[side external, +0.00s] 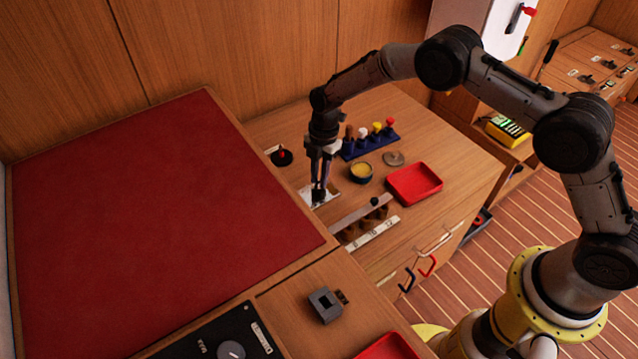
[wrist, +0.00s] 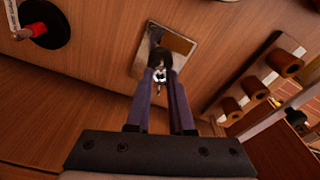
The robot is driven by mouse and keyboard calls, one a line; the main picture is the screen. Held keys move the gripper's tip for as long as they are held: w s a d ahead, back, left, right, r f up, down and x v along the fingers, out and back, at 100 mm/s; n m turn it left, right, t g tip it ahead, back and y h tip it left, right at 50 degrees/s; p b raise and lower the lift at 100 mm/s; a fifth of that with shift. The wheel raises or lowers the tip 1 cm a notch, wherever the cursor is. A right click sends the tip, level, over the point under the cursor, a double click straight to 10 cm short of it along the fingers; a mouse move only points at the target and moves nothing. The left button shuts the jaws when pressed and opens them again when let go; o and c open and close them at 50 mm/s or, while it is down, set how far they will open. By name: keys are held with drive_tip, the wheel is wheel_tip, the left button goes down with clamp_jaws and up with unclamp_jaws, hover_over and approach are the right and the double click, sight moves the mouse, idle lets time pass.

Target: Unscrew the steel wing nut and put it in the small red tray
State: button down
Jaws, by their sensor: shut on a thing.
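My gripper (side external: 319,193) points down over a pale metal plate (side external: 329,190) on the wooden worktop. The plate also shows in the wrist view (wrist: 178,42). There, my gripper (wrist: 161,76) has its two fingertips closed on a small shiny piece, which looks like the steel wing nut (wrist: 160,75). A dark round part sits just beyond the tips, against the plate. Whether the nut is still on a thread cannot be told. The small red tray (side external: 415,184) lies to the right of my gripper and looks empty.
Behind is a blue rack (side external: 370,146) with coloured tops. A rack of brown cylinders (side external: 365,222) stands in front. A black disc with a red part (side external: 282,157) is at left.

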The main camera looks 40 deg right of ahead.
drive_tip(key=shift+r, duration=0.1)
drive_tip(key=shift+r, duration=1.95)
